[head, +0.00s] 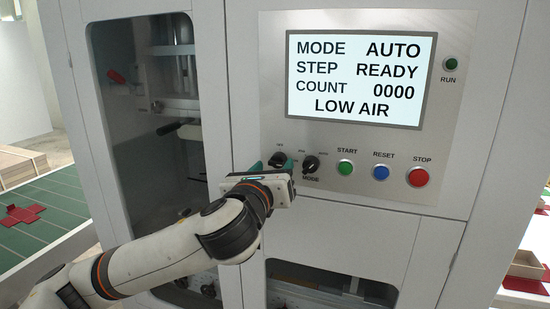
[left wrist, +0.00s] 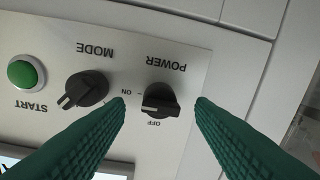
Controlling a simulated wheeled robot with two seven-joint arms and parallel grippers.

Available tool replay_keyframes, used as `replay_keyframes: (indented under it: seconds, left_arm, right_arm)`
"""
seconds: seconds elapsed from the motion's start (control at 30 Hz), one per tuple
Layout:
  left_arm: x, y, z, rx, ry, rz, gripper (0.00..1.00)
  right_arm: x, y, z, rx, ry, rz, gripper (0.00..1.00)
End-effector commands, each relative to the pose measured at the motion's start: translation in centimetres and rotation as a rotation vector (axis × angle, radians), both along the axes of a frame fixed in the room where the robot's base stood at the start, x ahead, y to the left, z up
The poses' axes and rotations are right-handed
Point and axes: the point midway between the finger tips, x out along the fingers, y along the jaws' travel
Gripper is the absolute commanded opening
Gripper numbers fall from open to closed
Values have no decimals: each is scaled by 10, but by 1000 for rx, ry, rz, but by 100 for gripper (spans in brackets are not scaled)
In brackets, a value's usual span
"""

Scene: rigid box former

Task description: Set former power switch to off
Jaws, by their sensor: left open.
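The power switch is a black rotary knob on the former's control panel. It shows in the left wrist view (left wrist: 160,100), where the picture is upside down, and in the head view (head: 277,159), partly behind my gripper. Its white pointer mark lies at the left in the wrist view, near the ON and OFF labels; I cannot tell which one it is set to. My left gripper (head: 274,167) is open, with its green fingers on either side of the knob and visible gaps in the wrist view (left wrist: 161,103). My right gripper is not in view.
The black MODE knob (head: 311,164) sits close beside the power knob. Green START (head: 345,168), blue RESET (head: 381,173) and red STOP (head: 418,177) buttons follow to the right. The screen (head: 359,78) above reads AUTO, READY, 0000, LOW AIR.

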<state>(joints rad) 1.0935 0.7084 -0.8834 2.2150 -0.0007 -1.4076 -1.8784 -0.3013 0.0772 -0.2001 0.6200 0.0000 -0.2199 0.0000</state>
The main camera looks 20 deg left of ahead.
Motion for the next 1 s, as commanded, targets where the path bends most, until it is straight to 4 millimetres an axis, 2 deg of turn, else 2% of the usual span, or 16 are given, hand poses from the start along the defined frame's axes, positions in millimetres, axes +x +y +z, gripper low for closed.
replay_keyframes:
  seconds: [0.1, 0.2, 0.5, 0.57, 0.77, 1.0]
  left_arm:
    - [14, 0, 1, -1, 2, 1, 50]
    - [19, 0, 0, 0, 1, 1, 50]
    - [21, 0, 0, -1, 0, -1, 50]
    - [21, 0, 0, -1, 0, -1, 41]
    - [21, 0, 0, -1, 0, -1, 9]
    - [21, 0, 1, -17, 0, -1, 7]
  right_arm:
    - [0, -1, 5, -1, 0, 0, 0]
    - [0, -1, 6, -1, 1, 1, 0]
    - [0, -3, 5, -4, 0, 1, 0]
    - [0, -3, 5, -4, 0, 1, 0]
    - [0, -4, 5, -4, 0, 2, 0]
    - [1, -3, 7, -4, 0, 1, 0]
